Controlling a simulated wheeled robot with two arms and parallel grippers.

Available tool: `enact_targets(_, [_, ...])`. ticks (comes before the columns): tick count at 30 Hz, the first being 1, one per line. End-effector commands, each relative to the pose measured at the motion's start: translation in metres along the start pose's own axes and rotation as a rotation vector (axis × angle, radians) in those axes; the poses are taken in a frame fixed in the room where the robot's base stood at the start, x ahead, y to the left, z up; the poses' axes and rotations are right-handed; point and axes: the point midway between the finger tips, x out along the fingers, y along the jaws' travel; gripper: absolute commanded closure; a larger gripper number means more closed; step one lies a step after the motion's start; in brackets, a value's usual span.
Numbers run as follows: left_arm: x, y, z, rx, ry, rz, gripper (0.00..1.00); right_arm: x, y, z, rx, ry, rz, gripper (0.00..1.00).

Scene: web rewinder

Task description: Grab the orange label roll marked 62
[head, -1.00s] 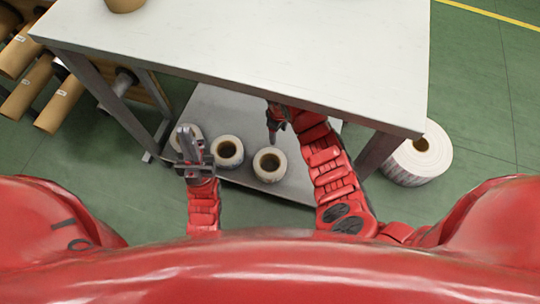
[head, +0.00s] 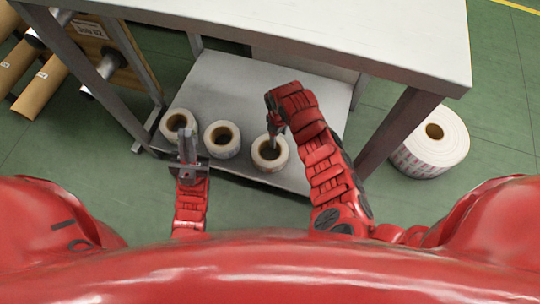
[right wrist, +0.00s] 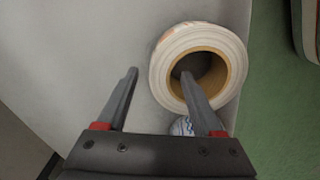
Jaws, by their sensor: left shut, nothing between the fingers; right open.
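Three white label rolls with brown cores stand on the table's lower shelf in the head view: a left roll (head: 178,122), a middle roll (head: 222,139) and a right roll (head: 282,160). No orange colour or number 62 is readable on them. My right gripper (right wrist: 160,74) is open at the right roll, which also shows in the right wrist view (right wrist: 236,55). One finger overlaps its core hole and the other is beside its outer side; the roll's wall shows between them. Depth is unclear. My left gripper (head: 187,145) is shut and empty, in front of the left roll.
The grey table top (head: 330,30) overhangs the lower shelf (head: 215,80), with a table leg (head: 405,125) at right. A large white roll (head: 432,142) stands on the floor at right. Brown rolls (head: 45,85) lie on a rack at far left. The shelf behind the rolls is clear.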

Motion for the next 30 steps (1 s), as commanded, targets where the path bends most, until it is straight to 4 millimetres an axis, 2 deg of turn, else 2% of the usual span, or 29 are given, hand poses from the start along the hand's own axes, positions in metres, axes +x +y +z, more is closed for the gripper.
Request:
enact_targets(1, [-0.013,0.005,0.002,-0.006,0.001,0.014,1.00,0.017,0.001,0.000,0.000,-0.001,0.001,0.32])
enact_targets(3, [-0.017,0.009,0.004,-0.012,-0.001,0.032,1.00,0.025,0.001,0.000,-0.001,0.000,0.002,0.32])
enact_targets(11, [-0.015,0.011,0.005,-0.017,-0.004,0.045,1.00,0.024,0.001,-0.001,0.000,0.002,0.002,0.32])
enact_targets(14, [-0.015,0.011,0.005,-0.017,-0.004,0.044,1.00,0.024,0.001,0.000,0.000,0.002,0.002,0.46])
enact_targets(23, [-0.015,0.011,0.005,-0.017,-0.004,0.044,1.00,0.025,0.001,0.000,0.000,0.001,0.002,1.00])
enact_targets(30, [-0.015,0.011,0.005,-0.017,-0.004,0.044,1.00,0.025,0.001,0.000,0.000,0.000,0.002,1.00])
